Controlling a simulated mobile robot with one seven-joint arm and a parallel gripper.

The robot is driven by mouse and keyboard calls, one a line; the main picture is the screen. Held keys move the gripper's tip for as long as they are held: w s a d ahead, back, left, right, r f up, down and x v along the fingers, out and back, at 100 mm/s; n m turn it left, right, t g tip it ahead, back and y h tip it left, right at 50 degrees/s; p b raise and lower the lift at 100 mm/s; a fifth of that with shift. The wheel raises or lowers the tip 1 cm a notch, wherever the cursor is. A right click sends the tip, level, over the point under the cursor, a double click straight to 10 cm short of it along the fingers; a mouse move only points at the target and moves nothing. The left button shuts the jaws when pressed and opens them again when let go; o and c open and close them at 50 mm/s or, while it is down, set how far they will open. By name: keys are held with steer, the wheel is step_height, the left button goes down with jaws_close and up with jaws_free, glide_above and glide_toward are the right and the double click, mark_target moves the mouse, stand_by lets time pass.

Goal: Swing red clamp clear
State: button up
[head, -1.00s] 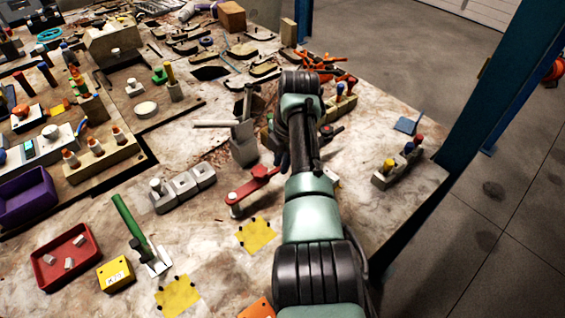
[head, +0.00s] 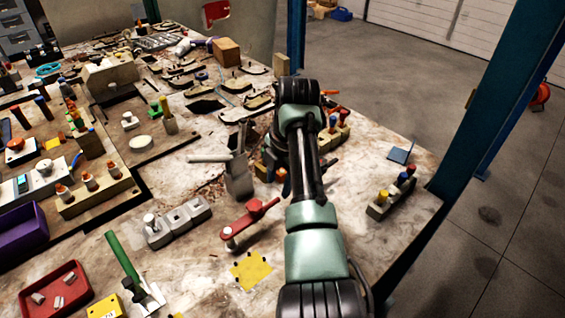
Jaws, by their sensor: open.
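The red clamp (head: 250,221) is a red lever arm with a grey metal pin at its lower-left end. It lies diagonally on the worn tabletop in the middle of the head view, its other end pointing up and right toward my arm. My gripper (head: 285,187) hangs beyond the clamp's upper-right end, mostly hidden behind my arm. Only a dark finger part shows, and it appears apart from the clamp. The jaws are open, with nothing seen between them.
A grey block with a lever (head: 238,178) stands behind the clamp. Grey blocks (head: 180,222) and a green-handled clamp (head: 123,258) are to the left. A yellow patch (head: 251,270) lies in front. A block with coloured pegs (head: 391,196) stands right, beside mostly bare table.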

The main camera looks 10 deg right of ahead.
step_height(320, 180, up, 7)
steer(key=s, duration=0.1)
steer(key=shift+d, duration=0.3)
steer(key=shift+s+f, duration=0.1)
